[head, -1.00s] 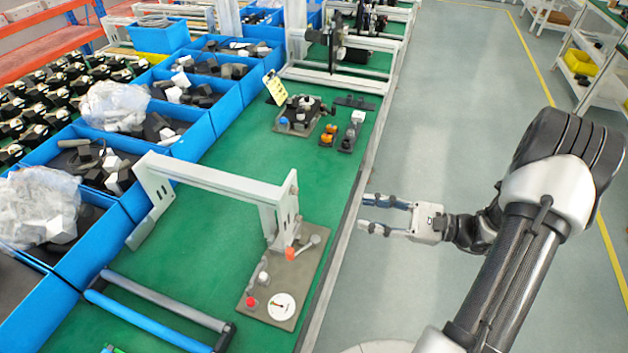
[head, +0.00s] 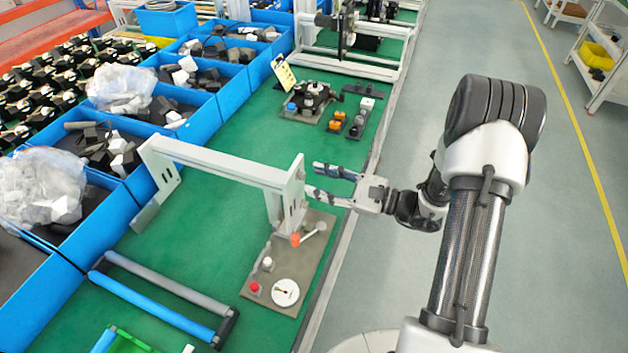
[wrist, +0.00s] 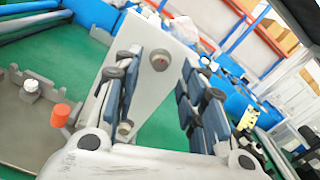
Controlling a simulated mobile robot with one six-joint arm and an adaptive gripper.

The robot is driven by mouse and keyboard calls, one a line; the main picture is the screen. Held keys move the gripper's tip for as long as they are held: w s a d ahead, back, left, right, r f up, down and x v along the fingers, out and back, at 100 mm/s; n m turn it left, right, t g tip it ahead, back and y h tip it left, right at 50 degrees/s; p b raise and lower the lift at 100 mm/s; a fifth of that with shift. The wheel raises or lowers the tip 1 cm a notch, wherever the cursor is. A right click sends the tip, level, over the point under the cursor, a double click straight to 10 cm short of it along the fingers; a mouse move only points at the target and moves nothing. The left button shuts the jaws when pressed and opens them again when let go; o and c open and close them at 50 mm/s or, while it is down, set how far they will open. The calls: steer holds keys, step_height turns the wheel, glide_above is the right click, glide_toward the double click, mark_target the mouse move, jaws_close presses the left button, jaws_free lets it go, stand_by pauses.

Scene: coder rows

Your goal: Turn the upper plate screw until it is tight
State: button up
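A white upright plate (head: 292,195) forms the near end of a white frame on the green bench. In the wrist view the plate (wrist: 165,90) fills the middle and carries a round upper screw (wrist: 159,62). A lower screw (wrist: 124,127) shows beside the left finger, partly hidden. I cannot tell how tight the upper screw is. In the head view my gripper (head: 313,180) is just right of the plate, at its upper part, pointing left. Its two fingers are apart with nothing between them. In the wrist view the upper screw lies ahead, between the fingers.
A grey base plate (head: 318,245) below holds an orange-tipped lever (head: 310,235), a red button (head: 254,287) and a dial (head: 285,292). Blue bins (head: 205,125) line the bench's left side. The aisle floor (head: 560,230) on the right is clear.

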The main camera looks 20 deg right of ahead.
steer(key=shift+x, duration=1)
jaws_close()
